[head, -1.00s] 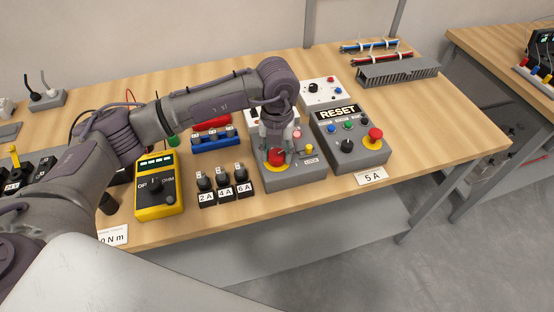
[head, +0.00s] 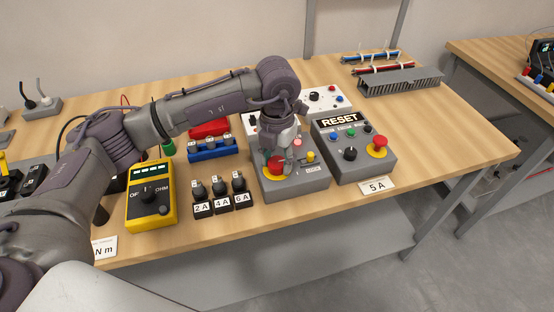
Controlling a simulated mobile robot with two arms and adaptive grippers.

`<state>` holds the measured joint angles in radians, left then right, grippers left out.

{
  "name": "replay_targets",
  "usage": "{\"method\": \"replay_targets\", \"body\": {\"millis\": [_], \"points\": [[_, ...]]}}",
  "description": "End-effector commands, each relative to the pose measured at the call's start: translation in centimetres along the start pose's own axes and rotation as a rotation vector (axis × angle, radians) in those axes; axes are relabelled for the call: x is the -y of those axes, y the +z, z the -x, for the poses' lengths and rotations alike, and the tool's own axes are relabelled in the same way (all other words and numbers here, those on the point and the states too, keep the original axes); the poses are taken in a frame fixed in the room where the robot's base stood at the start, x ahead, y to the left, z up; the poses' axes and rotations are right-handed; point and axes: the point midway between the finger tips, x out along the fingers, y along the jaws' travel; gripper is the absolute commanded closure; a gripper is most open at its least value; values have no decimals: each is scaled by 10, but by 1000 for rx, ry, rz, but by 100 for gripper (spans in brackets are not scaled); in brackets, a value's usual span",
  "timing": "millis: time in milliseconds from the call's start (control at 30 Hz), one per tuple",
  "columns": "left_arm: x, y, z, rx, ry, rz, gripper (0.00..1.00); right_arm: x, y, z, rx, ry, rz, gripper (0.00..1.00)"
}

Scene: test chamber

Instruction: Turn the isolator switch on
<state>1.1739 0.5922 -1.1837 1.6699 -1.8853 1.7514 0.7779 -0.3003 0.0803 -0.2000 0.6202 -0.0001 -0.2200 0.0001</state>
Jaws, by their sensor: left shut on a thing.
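The isolator switch appears to be the red knob (head: 275,166) on a yellow base, on the front left of a grey control box (head: 292,186). My left gripper (head: 279,158) points down from above and is shut on the red knob. Its fingers hide part of the knob, so I cannot tell which way it is turned. A pink button (head: 297,142) and a small yellow knob (head: 311,157) sit on the same box. My right gripper is not in view.
A grey RESET box (head: 352,160) with a red mushroom button (head: 376,147) stands close on the right. Three black plugs (head: 221,196) and a yellow meter (head: 152,205) stand to the left. A white panel (head: 324,99) lies behind.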

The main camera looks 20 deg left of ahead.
Motion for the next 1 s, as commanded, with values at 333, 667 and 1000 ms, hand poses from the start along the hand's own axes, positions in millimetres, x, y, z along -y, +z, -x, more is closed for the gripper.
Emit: {"method": "replay_targets", "body": {"millis": [333,667,1000], "points": [[0,0,1,2,0,0,30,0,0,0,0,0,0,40],[0,0,4,2,0,1,30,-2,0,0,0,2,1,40],[0,1,64,7,-1,-1,30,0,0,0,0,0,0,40]]}}
